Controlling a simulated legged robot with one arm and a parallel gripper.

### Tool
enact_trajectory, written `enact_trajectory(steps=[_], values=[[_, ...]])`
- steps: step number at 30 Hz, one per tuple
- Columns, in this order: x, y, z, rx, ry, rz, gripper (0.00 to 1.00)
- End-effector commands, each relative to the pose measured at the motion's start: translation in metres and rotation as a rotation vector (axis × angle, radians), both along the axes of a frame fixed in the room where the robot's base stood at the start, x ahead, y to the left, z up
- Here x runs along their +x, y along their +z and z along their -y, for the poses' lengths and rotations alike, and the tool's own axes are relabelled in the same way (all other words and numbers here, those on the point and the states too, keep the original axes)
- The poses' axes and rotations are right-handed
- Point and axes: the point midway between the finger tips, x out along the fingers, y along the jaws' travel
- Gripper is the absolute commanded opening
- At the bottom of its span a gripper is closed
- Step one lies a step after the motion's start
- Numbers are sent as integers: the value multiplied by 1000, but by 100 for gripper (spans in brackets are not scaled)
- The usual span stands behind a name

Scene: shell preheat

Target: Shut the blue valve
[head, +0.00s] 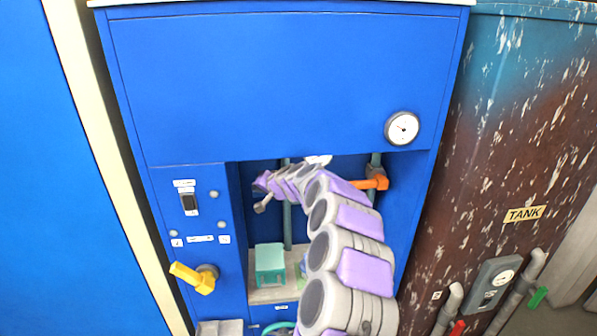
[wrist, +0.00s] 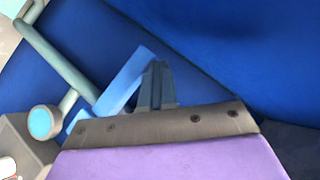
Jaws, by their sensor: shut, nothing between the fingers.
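The blue valve's light-blue bar handle (wrist: 124,82) shows in the wrist view, running diagonally just left of my gripper (wrist: 157,70). My gripper is shut with nothing between its fingers. The fingertips overlap the handle's upper end in the picture; I cannot tell whether they touch it. Part of the handle is hidden behind my gripper's body.
An orange handle (head: 376,182) sits right of my arm, and a yellow handle (head: 194,277) on the left panel. A green box (head: 270,262) stands in the recess. A pale green pipe (wrist: 62,56) runs beside the blue handle. A rusty tank (head: 500,150) stands at right.

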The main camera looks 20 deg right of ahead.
Motion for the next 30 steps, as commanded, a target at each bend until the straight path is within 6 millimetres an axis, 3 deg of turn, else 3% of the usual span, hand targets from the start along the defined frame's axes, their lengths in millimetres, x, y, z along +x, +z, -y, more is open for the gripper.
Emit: enact_trajectory(steps=[8,30], values=[[-19,10,6,3,0,-4,0],[-122,78,42,2,-1,4,0]])
